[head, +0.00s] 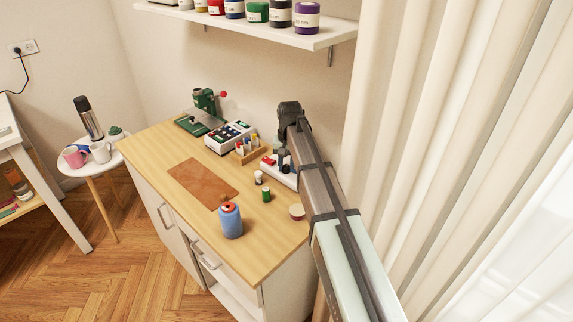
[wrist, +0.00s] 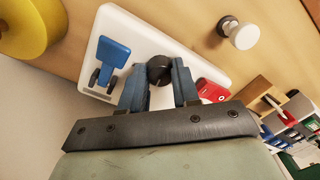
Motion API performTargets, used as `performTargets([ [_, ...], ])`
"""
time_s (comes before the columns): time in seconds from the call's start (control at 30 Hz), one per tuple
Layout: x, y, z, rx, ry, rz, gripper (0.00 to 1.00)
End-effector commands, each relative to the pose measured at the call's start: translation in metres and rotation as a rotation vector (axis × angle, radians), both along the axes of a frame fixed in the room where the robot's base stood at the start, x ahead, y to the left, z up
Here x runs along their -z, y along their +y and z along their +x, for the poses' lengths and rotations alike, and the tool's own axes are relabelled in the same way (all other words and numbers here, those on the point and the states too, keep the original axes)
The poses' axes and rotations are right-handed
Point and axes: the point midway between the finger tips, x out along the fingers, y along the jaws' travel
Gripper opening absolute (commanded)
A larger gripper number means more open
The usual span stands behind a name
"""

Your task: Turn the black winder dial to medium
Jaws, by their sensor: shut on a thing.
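The white winder (head: 285,178) sits near the back right of the wooden cabinet top, partly hidden by my arm in the head view. In the wrist view, its white plate (wrist: 150,38) carries a black dial (wrist: 159,70), a blue part (wrist: 113,50) with black pieces at left, and a red piece (wrist: 211,89) at right. My gripper (wrist: 159,80) has its two blue fingers on either side of the black dial, shut on it. The dial's pointer and setting marks cannot be made out. In the head view the dial is hard to separate from the gripper (head: 281,155).
A wooden thread rack (head: 247,150) and a white device with buttons (head: 230,137) stand left of the winder. A brown mat (head: 200,182) lies at left. The curtain (head: 450,130) hangs at right.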

Motion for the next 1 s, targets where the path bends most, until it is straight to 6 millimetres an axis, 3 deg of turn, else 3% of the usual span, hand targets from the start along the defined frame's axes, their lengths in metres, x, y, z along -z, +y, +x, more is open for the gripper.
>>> performTargets([
  [0.33, -0.0001, 0.0003, -0.0001, 0.128, -0.001, 0.000, 0.00],
  [0.87, -0.0001, 0.0003, 0.0000, 0.148, -0.001, 0.000, 0.00],
  [0.9, -0.0001, 0.0003, 0.0000, 0.148, 0.000, 0.000, 0.34],
  [1.0, -0.0001, 0.0002, -0.0001, 0.147, 0.000, 0.000, 0.43],
])
